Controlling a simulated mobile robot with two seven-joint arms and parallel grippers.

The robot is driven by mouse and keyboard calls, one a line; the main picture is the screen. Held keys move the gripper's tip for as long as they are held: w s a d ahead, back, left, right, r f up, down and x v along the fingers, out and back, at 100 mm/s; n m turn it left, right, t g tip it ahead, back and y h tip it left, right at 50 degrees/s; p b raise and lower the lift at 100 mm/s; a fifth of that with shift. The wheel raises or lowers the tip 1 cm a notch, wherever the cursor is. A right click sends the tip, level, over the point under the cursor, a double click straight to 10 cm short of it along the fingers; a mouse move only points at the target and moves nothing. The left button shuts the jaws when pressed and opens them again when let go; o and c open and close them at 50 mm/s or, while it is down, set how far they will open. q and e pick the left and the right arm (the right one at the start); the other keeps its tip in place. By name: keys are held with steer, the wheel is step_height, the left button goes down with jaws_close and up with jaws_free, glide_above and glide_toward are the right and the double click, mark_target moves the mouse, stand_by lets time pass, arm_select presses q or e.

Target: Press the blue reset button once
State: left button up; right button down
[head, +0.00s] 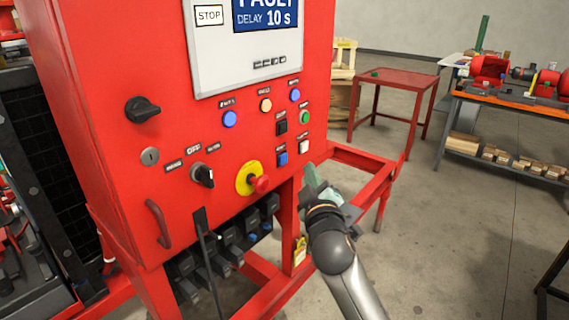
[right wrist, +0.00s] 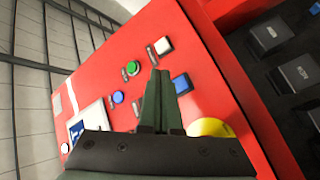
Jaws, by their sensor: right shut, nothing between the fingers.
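A red control cabinet (head: 110,60) fills the left of the head view. A blue square button (head: 282,159) sits low on its right side, beside a white square button (head: 304,146). Two round blue ones (head: 229,119) (head: 295,95) are higher up; the small labels are unreadable. My right gripper (head: 311,178) is shut and empty, at the panel's lower right edge. In the right wrist view its fingertips (right wrist: 160,76) appear just beside the blue square button (right wrist: 181,84); whether they touch the panel I cannot tell. My left gripper is out of view.
A red emergency stop on a yellow disc (head: 247,180) is below left of the blue square button. A green button (head: 305,117), black knobs (head: 142,110) and a display reading a 10 s delay (head: 265,17) are nearby.

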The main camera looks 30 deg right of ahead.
mark_target(283, 159)
steer(key=shift+w+a, duration=0.25)
steer(key=shift+w, duration=0.35)
steer(key=shift+w+a, duration=0.3)
steer(key=shift+w, duration=0.3)
steer(key=shift+w+a, duration=0.25)
steer(key=shift+w, duration=0.35)
stand_by(0.7)
steer(key=shift+w+a, duration=0.15)
steer(key=shift+w, duration=0.25)
steer(key=shift+w+a, duration=0.15)
steer(key=shift+w, duration=0.2)
stand_by(0.6)
stand_by(0.3)
steer(key=shift+s+d, duration=0.3)
steer(key=shift+s, duration=0.5)
